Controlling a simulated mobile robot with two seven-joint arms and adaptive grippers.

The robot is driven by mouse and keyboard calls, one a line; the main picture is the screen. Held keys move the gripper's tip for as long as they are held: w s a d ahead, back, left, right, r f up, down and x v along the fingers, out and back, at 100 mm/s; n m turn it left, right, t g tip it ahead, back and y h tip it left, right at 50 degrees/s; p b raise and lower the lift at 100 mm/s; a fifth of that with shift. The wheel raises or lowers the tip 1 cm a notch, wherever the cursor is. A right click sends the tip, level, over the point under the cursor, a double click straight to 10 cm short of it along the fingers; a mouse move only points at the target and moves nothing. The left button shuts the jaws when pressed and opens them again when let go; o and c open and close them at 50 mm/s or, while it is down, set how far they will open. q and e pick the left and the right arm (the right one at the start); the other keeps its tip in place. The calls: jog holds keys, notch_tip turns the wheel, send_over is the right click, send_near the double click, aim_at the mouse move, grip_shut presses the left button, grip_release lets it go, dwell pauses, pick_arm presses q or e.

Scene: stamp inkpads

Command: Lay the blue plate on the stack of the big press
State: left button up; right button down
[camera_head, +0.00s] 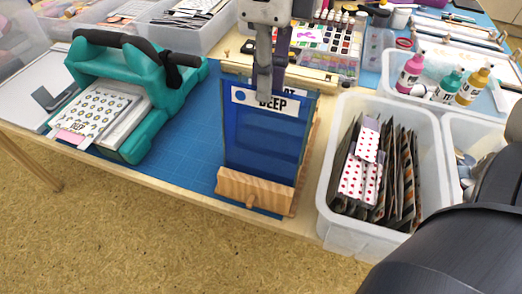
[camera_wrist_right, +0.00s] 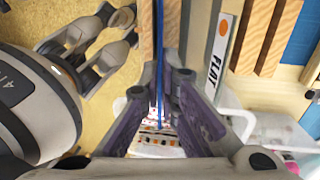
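The blue plate (camera_head: 268,140) stands upright in a wooden rack (camera_head: 250,190), with a white "DEEP" label at its top. My right gripper (camera_head: 264,88) is at its top edge, one finger in front of the label. In the right wrist view the plate (camera_wrist_right: 160,60) is seen edge-on between the fingertips (camera_wrist_right: 161,88); I cannot tell whether they press it. The big teal press (camera_head: 130,85) stands at the left, with a patterned stack (camera_head: 92,112) on its bed. My left gripper (camera_wrist_right: 120,25) shows in the wrist view, fingers apart and empty.
A plate labelled "FLAT" (camera_wrist_right: 218,55) is beside the blue plate in the rack. A clear bin (camera_head: 335,190) of cards stands right of the rack. Paint bottles (camera_head: 445,82) are in a tray behind it. Blue mat (camera_head: 185,130) is bare between press and rack.

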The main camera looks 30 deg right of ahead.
jog(key=shift+w+d+r, duration=0.15)
jog(key=shift+d+r, duration=0.05)
jog(key=shift+r, duration=1.05)
jog(key=shift+w+d+r, duration=0.1)
jog(key=shift+d+r, duration=0.05)
jog(key=shift+r, duration=1.05)
